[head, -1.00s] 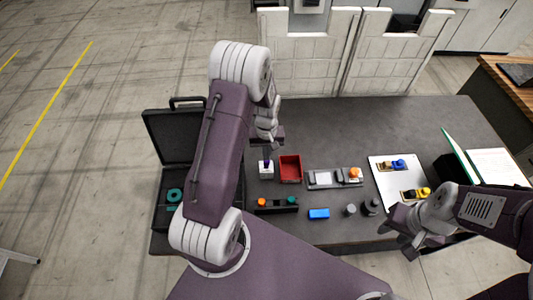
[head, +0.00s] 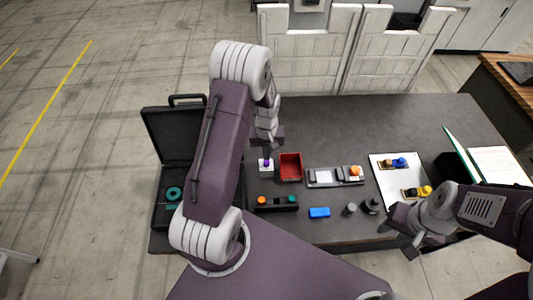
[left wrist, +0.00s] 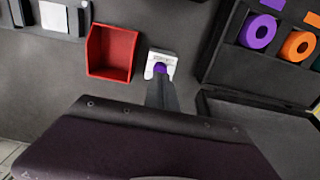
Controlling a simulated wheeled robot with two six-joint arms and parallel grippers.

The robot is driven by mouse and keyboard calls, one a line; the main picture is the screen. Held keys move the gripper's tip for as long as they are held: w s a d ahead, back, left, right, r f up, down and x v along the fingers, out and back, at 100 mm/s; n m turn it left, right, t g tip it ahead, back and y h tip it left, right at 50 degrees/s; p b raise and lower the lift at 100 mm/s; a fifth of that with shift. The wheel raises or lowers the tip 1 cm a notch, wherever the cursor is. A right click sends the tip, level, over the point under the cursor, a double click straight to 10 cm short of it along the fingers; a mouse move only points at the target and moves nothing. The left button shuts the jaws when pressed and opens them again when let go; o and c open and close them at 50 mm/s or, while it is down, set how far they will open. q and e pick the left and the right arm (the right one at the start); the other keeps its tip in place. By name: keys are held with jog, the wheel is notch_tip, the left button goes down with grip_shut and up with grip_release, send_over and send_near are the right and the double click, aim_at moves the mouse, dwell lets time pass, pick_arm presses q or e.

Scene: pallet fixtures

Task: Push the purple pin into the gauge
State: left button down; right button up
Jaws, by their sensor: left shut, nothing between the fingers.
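The gauge (head: 266,168) is a small white block on the dark table, left of the red bin. The purple pin (head: 266,161) shows at its top. In the left wrist view the white gauge (left wrist: 168,54) has lettering on it, and the purple pin (left wrist: 160,67) sits at its near side. My left gripper (left wrist: 161,80) is shut and empty, its tips right at the pin. Whether they touch it, and how deep the pin sits, I cannot tell. In the head view my left gripper (head: 267,150) is over the gauge. My right gripper (head: 397,243) is open and empty by the table's front right.
A red bin (head: 290,167) stands close right of the gauge. An open black case (head: 172,130) is to the left. A grey fixture (head: 335,178), a black holder (head: 276,204) and a blue block (head: 319,212) lie nearby. The table's back is clear.

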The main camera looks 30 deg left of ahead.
notch_tip(320, 180, up, 7)
jog(key=p, duration=0.6)
jog(key=shift+f+p, duration=0.15)
jog(key=shift+p, duration=0.15)
